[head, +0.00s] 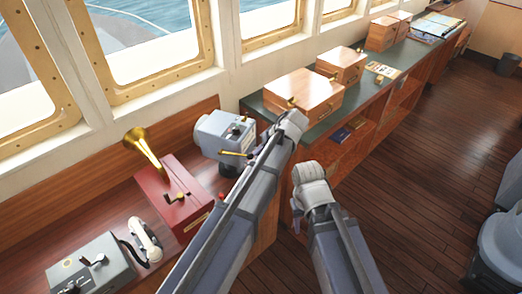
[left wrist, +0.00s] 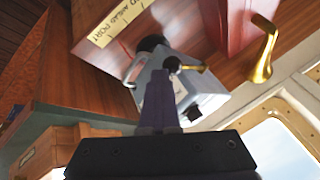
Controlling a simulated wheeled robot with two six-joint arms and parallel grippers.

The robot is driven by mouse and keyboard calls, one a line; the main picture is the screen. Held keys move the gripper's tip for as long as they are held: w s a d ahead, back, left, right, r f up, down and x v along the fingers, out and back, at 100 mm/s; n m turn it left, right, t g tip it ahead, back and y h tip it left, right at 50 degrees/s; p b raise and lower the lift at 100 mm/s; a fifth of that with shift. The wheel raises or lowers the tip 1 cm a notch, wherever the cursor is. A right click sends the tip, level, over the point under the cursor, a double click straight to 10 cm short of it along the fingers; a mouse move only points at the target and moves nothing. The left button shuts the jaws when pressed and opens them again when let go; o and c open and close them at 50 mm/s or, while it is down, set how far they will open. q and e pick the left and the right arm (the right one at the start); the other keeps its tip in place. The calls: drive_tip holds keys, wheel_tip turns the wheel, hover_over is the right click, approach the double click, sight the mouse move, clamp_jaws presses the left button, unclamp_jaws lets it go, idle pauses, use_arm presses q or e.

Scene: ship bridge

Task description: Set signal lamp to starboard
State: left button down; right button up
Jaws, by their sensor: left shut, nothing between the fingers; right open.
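The signal lamp seems to be the grey-blue box (head: 212,137) on the wooden console, with dark knobs and a brass lever (head: 233,153) on its near side. In the left wrist view the grey box (left wrist: 152,72) and its brass lever (left wrist: 194,68) lie just beyond my fingers. My left gripper (head: 251,156) is shut and empty, close to the lever's right end; it also shows in the left wrist view (left wrist: 158,78), overlapping the box. I cannot tell whether it touches. My right gripper (head: 297,212) is open, mostly hidden beneath its wrist, right of the console.
A red box (head: 180,200) with a brass horn (head: 142,147) stands left of the lamp. A white handset (head: 145,240) and grey control box (head: 92,268) are further left. Wooden boxes (head: 304,96) line the green-topped counter.

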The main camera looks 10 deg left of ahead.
use_arm(q)
drive_tip(key=shift+s+a+m, duration=0.4)
drive_tip(key=shift+s+a, duration=0.15)
drive_tip(key=shift+s, duration=0.15)
drive_tip(key=s+a+m+t, duration=0.1)
drive_tip(key=s+a, duration=0.1)
drive_tip(key=a, duration=0.4)
drive_tip(key=s+a+m+t+h, duration=0.1)
drive_tip(key=s+a+m, duration=0.1)
drive_tip(key=a, duration=0.4)
drive_tip(key=shift+s, duration=0.85)
drive_tip(key=shift+a, duration=0.1)
